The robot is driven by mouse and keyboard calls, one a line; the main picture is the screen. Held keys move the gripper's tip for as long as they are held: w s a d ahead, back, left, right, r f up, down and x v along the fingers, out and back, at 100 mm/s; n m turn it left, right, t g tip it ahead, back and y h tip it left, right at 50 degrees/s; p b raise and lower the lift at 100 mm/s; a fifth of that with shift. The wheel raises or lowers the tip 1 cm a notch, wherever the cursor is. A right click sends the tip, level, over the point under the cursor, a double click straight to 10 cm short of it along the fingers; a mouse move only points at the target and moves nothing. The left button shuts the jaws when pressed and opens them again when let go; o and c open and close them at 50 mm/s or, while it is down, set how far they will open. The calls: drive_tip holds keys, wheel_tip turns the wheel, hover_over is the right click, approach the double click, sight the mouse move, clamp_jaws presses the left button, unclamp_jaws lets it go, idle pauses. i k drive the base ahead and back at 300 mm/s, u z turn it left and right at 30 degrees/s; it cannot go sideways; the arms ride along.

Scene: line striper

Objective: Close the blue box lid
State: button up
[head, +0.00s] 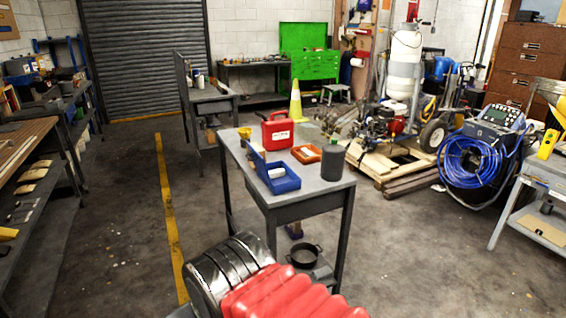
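The blue box (283,186) sits on the grey table in the middle of the head view, near the table's front left. Its lid (257,160) looks open, standing up along the box's left side. A small white item (277,173) shows inside the box. A black and red ribbed part of my own body fills the bottom of the view, in front of the table. I cannot make out my gripper's fingers.
The grey table (310,196) also holds a red case (277,131), an orange tray (306,153), a dark grey cylinder (332,162) and a small yellow item (244,132). A black pan (304,256) is below. Floor is clear left of the table.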

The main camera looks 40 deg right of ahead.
sight(258, 161)
drive_tip(key=z, duration=1.1)
drive_tip(key=i, duration=1.65)
drive_tip(key=z, duration=0.95)
